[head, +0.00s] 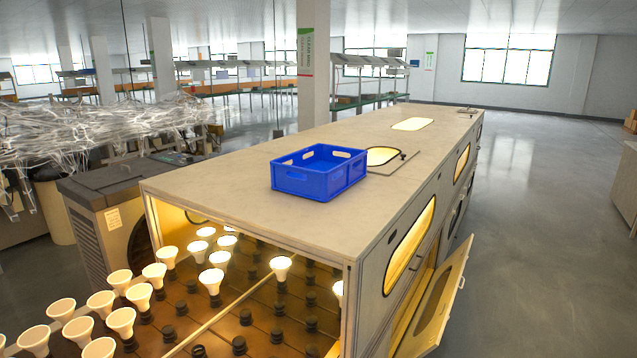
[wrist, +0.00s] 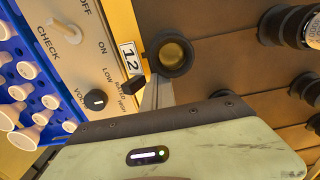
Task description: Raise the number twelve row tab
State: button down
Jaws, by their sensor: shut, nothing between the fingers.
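In the wrist view, a white label (wrist: 131,58) reading 12, possibly 1.2, sits at the edge of a pale control panel (wrist: 88,60). A small dark piece (wrist: 133,81) lies just below it; I cannot tell whether it is the row tab. My gripper (wrist: 158,92) is shut and empty, its grey fingers pointing up beside the dark piece and below a round black lamp socket (wrist: 172,55). Whether the fingers touch either is unclear. My gripper does not show in the head view.
The panel carries a black knob (wrist: 95,100) and a white toggle (wrist: 62,38). A blue rack (wrist: 12,70) of white bulbs borders it at left. Other sockets (wrist: 285,25) stand at right. In the head view, a blue crate (head: 318,173) sits on the long bench (head: 240,185), above lit bulbs (head: 281,264).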

jog(key=shift+s+d+p, duration=0.2)
jog(key=shift+d+p, duration=0.15)
jog(key=shift+p, duration=0.35)
dwell(0.7)
jog(key=shift+s+d+r+p, duration=0.15)
jog(key=shift+d+r+p, duration=0.15)
jog(key=shift+p, duration=0.4)
dwell(0.4)
jog(key=shift+a+r, duration=0.1)
jog(key=shift+w+a+r, duration=0.2)
jog(key=shift+a+r, duration=0.05)
jog(key=shift+r, duration=0.25)
jog(key=shift+w+a+r, duration=0.15)
jog(key=shift+a+r, duration=0.1)
jog(key=shift+r, duration=0.2)
notch_tip(320, 180, up, 6)
jog(key=p, duration=0.6)
